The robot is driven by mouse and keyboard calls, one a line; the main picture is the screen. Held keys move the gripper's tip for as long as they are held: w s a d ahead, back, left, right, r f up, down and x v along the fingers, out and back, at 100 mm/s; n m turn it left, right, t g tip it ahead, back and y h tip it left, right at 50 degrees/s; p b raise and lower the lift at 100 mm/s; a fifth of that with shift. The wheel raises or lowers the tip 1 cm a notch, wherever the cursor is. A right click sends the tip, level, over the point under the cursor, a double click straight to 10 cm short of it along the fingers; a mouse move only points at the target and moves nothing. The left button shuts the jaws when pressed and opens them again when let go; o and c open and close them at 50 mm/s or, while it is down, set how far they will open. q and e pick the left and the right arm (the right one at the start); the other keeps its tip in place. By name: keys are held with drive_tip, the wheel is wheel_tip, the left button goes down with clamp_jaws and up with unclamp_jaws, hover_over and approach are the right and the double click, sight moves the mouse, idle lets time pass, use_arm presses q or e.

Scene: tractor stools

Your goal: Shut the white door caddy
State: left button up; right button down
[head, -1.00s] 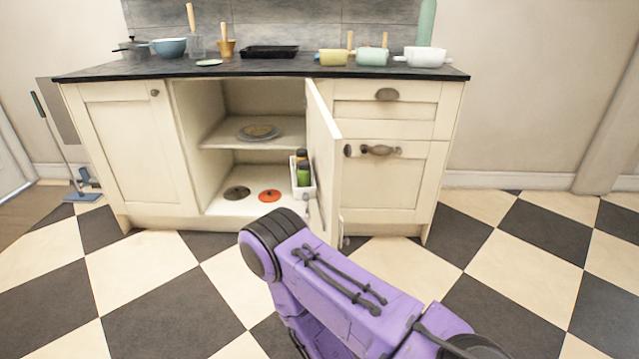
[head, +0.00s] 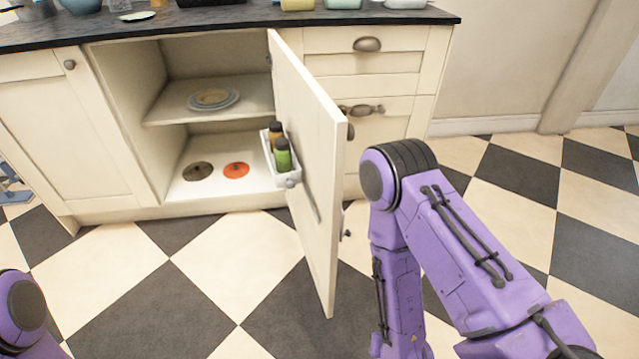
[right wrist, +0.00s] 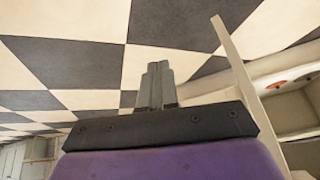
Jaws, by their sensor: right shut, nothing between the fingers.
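The white caddy (head: 268,160) is fixed to the inner face of the open cupboard door (head: 318,150), beside the cupboard's opening. It holds a green bottle (head: 283,158) and a brown-topped bottle (head: 276,133). The door stands swung out toward me. My right forearm hangs to the right of the door in the head view, and its gripper is out of that frame. In the right wrist view my right gripper (right wrist: 155,88) is shut and empty, over the floor, with the door (right wrist: 235,60) to its right and apart from it. My left gripper is in neither view.
The cupboard shelf (head: 165,113) holds plates (head: 213,98). A red lid (head: 236,170) and a dark lid (head: 197,171) lie on the cupboard floor. Drawers (head: 367,65) stand right of the door. Checkered floor (head: 215,245) is clear in front.

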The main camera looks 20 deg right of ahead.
drive_tip(key=w+a+r+t+y, duration=0.2)
drive_tip(key=w+a+r+t, duration=0.3)
drive_tip(key=w, duration=0.4)
drive_tip(key=m+t+h, duration=0.1)
drive_tip(key=m+t, duration=0.7)
drive_tip(key=m, duration=0.4)
approach(290, 187)
drive_tip(key=w, duration=0.7)
drive_tip(key=shift+d+f, duration=0.1)
drive_tip(key=shift+d, duration=0.15)
